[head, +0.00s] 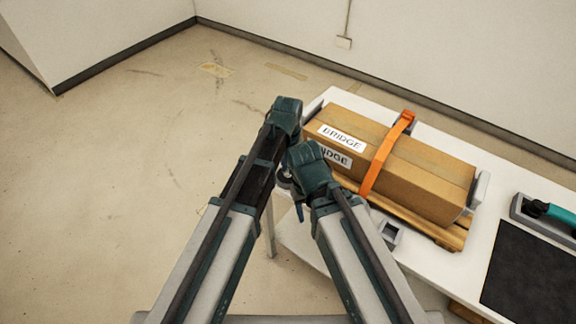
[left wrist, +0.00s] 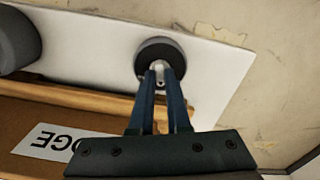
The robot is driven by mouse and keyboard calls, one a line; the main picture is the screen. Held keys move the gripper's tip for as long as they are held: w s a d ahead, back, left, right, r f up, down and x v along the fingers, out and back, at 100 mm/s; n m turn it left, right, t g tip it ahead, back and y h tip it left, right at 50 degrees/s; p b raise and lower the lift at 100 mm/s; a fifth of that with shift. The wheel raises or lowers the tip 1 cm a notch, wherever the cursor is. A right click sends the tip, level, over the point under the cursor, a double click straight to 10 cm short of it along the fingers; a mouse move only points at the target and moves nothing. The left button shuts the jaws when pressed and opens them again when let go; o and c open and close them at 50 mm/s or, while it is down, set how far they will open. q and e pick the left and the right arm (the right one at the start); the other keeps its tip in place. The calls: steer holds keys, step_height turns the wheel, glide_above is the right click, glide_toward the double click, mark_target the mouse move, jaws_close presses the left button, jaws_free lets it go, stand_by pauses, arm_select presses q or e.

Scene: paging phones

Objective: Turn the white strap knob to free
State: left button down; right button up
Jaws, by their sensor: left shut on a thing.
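The white strap knob (left wrist: 160,66) is a small pale piece on a dark round base, seen in the left wrist view. The base stands on the white table near its edge, beside the wooden pallet. My left gripper (left wrist: 161,74) is shut on the knob, with one dark finger on each side. The knob's turned position is hard to tell, as the fingers cover much of it. In the head view my arm links hide the knob and the left fingertips. My right gripper does not show.
A cardboard box (head: 424,177) labelled BRIDGE lies on a wooden pallet (head: 448,238) on the white table (head: 484,238), under an orange strap (head: 384,156). A dark mat (head: 535,275) and a teal-handled tool (head: 552,212) are at the right. Open floor lies left.

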arm_select(q)
steer(key=n, duration=0.5)
steer(key=shift+n, duration=0.4)
stand_by(0.4)
steer(key=c, duration=0.9)
jaws_free()
steer(key=shift+r, duration=0.1)
step_height(320, 180, up, 14)
steer(key=p, duration=1.3)
steer(key=shift+f+p, duration=0.2)
steer(key=shift+p, duration=0.2)
